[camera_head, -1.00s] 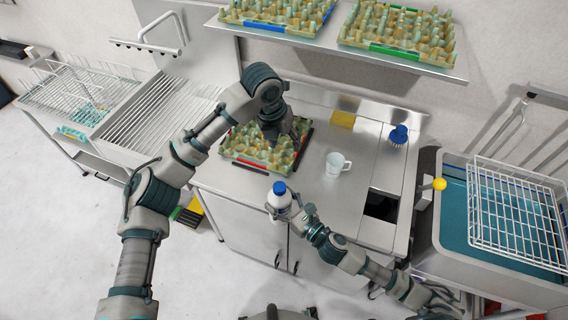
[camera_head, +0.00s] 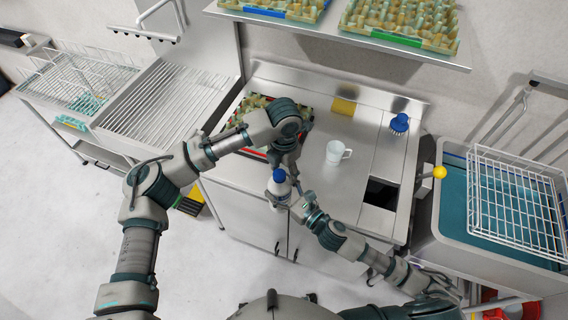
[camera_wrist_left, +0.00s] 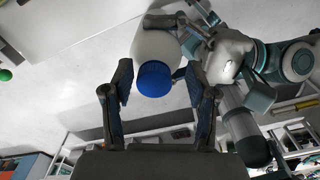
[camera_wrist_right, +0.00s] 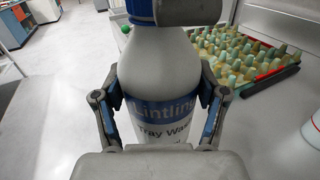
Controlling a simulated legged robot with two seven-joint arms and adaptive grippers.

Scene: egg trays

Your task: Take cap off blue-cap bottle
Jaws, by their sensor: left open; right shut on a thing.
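A white bottle (camera_head: 278,193) with a blue cap (camera_head: 279,175) stands upright in the air in front of the counter. My right gripper (camera_wrist_right: 160,110) is shut around the bottle's labelled body, seen large in the right wrist view. My left gripper (camera_wrist_left: 157,95) is open, with a finger on either side of the blue cap in the left wrist view and gaps between the fingers and the cap. In the head view my left gripper is just above and behind the cap, partly hidden by its own arm.
An egg tray (camera_wrist_right: 244,62) lies on the steel counter (camera_head: 318,184). A grey sink with a wire rack (camera_head: 518,213) is at the right. More trays sit on the shelf above.

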